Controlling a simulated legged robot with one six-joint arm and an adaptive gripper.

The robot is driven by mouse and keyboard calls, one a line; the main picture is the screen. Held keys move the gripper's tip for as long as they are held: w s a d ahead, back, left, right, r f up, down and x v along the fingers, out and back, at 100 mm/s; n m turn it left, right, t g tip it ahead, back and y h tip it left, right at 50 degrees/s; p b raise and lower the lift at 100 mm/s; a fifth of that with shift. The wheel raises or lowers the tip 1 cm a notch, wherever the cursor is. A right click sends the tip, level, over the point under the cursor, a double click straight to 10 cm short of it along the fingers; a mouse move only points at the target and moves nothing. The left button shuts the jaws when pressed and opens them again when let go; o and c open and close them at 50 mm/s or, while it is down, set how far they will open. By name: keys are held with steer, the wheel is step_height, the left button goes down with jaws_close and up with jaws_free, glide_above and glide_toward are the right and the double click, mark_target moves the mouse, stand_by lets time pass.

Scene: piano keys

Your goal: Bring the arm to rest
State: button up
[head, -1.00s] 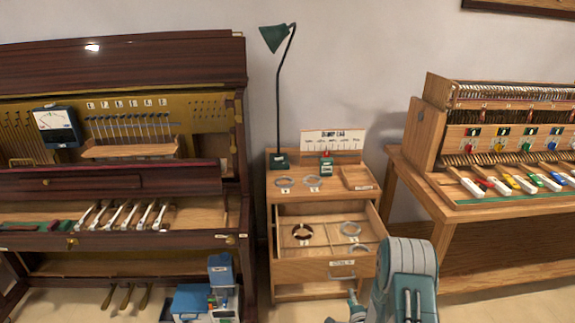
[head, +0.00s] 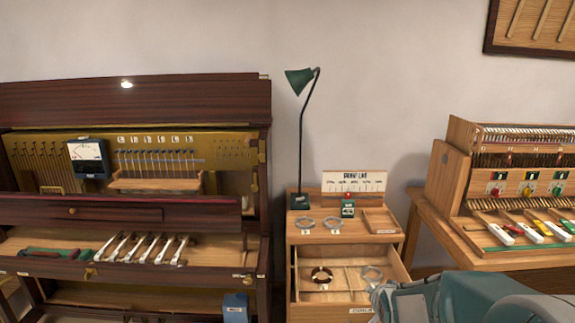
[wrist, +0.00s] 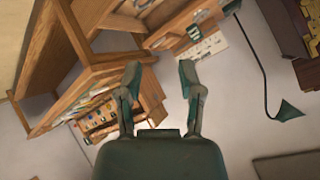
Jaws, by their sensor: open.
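My gripper (wrist: 160,82) is open in the wrist view, with its two fingers well apart and nothing between them. Past the fingers, the wrist view shows the room tilted: the wooden key rack (wrist: 110,115) at left and the lamp (wrist: 288,110) at right. In the head view my teal arm fills the lower right corner, in front of the cabinet's edge and the right-hand table. I cannot make out the fingers in the head view.
An open drawer (head: 345,299) holding rings juts from the small wooden cabinet (head: 300,228), close to my arm. The thin green lamp (head: 301,130) stands on top. A dark piano (head: 130,95) is at left; the key rack (head: 452,180) on a table (head: 430,212) is at right.

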steer(key=s+a+r+n+g, duration=0.1)
steer(key=s+a+r+n, duration=0.1)
steer(key=s, duration=0.7)
steer(key=s+a+r+n+g, duration=0.2)
steer(key=s+r+n, duration=0.1)
steer(key=s, duration=0.6)
steer(key=s+a+r+n+g+y, duration=0.1)
steer(key=s+r+n, duration=0.2)
steer(key=s, duration=0.6)
step_height(320, 180, up, 2)
steer(key=shift+s+a+r+g, duration=0.1)
steer(key=shift+s+a+g, duration=0.1)
steer(key=shift+a+g, duration=0.15)
stand_by(0.3)
